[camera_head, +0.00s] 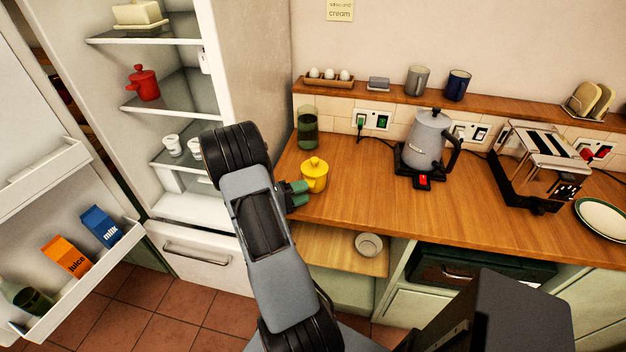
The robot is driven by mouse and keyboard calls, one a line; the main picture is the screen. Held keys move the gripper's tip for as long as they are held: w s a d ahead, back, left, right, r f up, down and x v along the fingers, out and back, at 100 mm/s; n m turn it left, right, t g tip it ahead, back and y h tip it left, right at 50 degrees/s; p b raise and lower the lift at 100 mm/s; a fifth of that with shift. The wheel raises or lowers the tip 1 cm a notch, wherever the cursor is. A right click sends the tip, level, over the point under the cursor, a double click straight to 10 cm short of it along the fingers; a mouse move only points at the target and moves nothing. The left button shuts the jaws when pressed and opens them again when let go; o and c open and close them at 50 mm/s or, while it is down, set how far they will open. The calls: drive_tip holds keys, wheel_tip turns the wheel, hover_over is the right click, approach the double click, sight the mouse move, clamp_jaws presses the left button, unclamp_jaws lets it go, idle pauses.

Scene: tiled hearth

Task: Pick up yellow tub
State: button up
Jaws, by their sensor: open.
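The yellow tub (315,176), a lidded pot with a small knob on top, stands upright on the wooden counter near its left end. My gripper (299,188) has its green fingertips at the left side of the tub. The fingers are open. My arm hides part of the gripper, and I cannot tell whether the fingertips touch the tub or how far they reach around it.
A dark green glass (307,128) stands behind the tub. A grey kettle (428,138) and a toaster (541,165) stand to the right on the counter (365,205). The open fridge (255,75) is at left. A pull-out board with a small bowl (369,245) lies below.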

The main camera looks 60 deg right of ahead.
sight(312, 188)
drive_tip(key=shift+p+x, duration=0.6)
drive_tip(key=shift+x, duration=1.55)
drive_tip(key=shift+c, duration=0.4)
clamp_jaws()
drive_tip(key=shift+w, duration=0.1)
